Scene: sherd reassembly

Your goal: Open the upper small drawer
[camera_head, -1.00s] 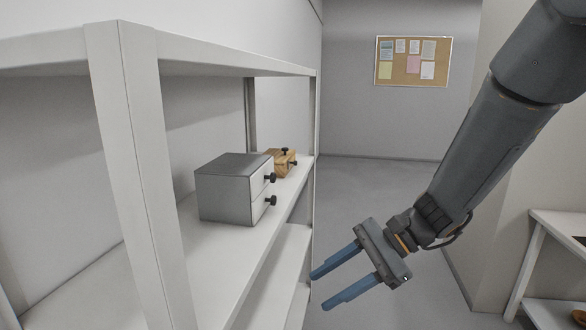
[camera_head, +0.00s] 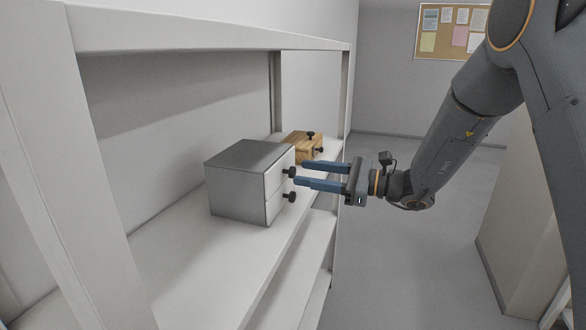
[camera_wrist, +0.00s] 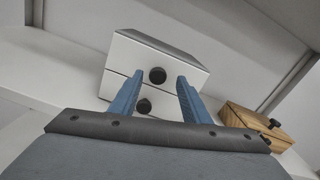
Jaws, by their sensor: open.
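A small grey cabinet (camera_head: 237,205) with two white-fronted drawers stands on the shelf. The upper drawer (camera_head: 275,178) and the lower drawer (camera_head: 274,207) look closed. The upper drawer has a black knob (camera_head: 290,172), and the lower drawer has its own black knob (camera_head: 290,196). My gripper (camera_head: 300,175) is open, its blue fingers pointing left at the drawer fronts near the upper knob. In the wrist view the upper knob (camera_wrist: 157,76) shows between and beyond the two fingers, and the lower knob (camera_wrist: 144,106) is below it. I cannot tell whether a finger touches the knob.
A wooden box (camera_head: 303,146) with black knobs stands behind the cabinet on the same white shelf (camera_head: 185,250). A shelf upright (camera_head: 345,95) rises beyond it, and the upper shelf (camera_head: 200,28) runs overhead. Open floor (camera_head: 400,270) lies to the right.

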